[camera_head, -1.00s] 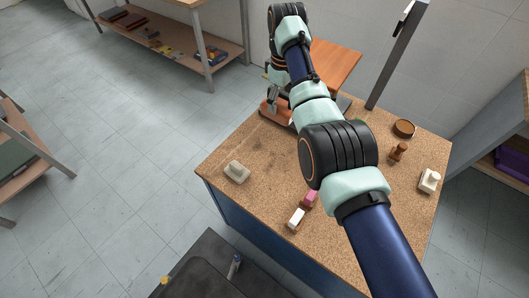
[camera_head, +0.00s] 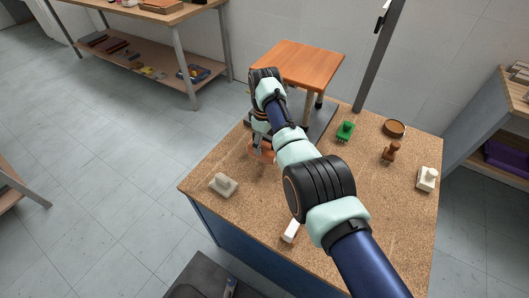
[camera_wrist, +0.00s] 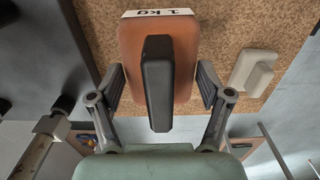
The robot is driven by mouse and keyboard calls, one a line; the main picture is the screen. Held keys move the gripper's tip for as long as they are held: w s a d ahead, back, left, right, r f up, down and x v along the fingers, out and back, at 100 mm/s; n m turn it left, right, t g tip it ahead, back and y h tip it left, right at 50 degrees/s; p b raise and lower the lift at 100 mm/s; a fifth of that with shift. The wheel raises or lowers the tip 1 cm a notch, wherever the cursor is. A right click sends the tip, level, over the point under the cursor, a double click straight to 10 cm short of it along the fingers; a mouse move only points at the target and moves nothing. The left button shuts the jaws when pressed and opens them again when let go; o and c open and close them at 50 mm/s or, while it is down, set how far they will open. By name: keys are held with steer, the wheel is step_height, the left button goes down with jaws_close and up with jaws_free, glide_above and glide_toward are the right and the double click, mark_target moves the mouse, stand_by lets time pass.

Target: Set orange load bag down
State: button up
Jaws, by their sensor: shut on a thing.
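The orange load bag (camera_head: 262,153) is a flat brown-orange block, partly hidden by my arm in the head view. In the wrist view the bag (camera_wrist: 184,75) shows a black handle bar and a white "1 kg" label on its far edge. My gripper (camera_wrist: 160,82) has one finger on each side of the bag and is shut on it. In the head view my gripper (camera_head: 260,138) is low over the left back part of the cork-topped table (camera_head: 235,222). I cannot tell whether the bag touches the table.
A stool with an orange-wood top (camera_head: 298,62) stands behind my gripper. A grey-beige block (camera_head: 223,185) sits to the front left. A white block (camera_head: 290,231), green piece (camera_head: 345,131), brown stamp-like piece (camera_head: 391,151), round brown dish (camera_head: 394,128) and cream block (camera_head: 427,179) lie around.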

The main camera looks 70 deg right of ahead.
mark_target(264, 149)
step_height(264, 149, down, 4)
steer(key=b, duration=0.2)
steer(key=shift+f+b, duration=0.1)
steer(key=shift+b, duration=0.2)
steer(key=shift+d, duration=0.1)
steer(key=o, duration=1.4)
steer(key=shift+f, duration=0.2)
steer(key=shift+c, duration=0.2)
steer(key=o, duration=0.4)
steer(key=shift+r, duration=0.1)
step_height(264, 149, up, 12)
steer(key=p, duration=0.6)
steer(key=shift+r, duration=0.15)
